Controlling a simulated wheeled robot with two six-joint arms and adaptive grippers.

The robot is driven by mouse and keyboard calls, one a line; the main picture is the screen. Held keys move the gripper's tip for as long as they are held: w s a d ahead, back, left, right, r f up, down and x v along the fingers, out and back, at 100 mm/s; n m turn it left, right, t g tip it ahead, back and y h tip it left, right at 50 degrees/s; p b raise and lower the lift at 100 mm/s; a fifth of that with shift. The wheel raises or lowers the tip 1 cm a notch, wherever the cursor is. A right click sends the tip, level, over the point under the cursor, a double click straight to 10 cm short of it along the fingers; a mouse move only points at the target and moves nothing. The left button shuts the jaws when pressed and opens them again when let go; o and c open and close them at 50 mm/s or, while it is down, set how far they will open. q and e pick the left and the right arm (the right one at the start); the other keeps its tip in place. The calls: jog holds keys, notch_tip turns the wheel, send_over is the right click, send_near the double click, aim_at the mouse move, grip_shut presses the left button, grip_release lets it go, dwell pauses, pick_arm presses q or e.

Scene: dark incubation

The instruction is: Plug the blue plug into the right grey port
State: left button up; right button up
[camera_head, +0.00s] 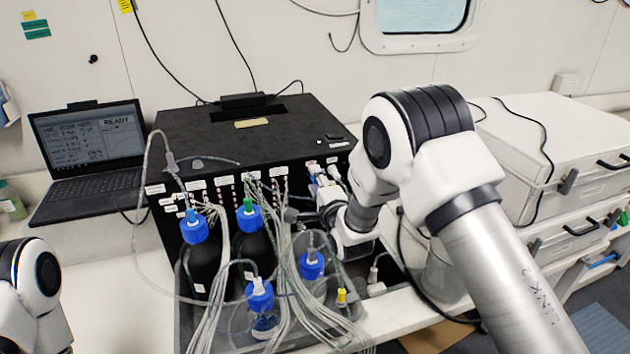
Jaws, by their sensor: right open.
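The black box (225,135) has a front panel with many labelled ports and thin tubes. At the right end of this panel is a small group of pale and bluish connectors (317,172); the blue plug and the right grey port are too small to tell apart for sure there. My right gripper (303,214) is beside the panel's right part, below these connectors, partly hidden by tubes and its own wrist. It is open, and I see nothing held in it. My left gripper is out of view; only part of my left arm shows at the lower left.
Bottles with blue caps (194,226) stand in a grey tray (365,335) before the box, with loose tube bundles over them. A laptop (92,150) is at the left. A clear beaker (440,265) and white cases (555,150) are at the right.

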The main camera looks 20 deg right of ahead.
grip_shut()
jog(key=shift+s, duration=0.15)
jog(key=shift+s, duration=0.6)
jog(key=shift+s+d, duration=0.1)
jog(key=shift+s, duration=2.15)
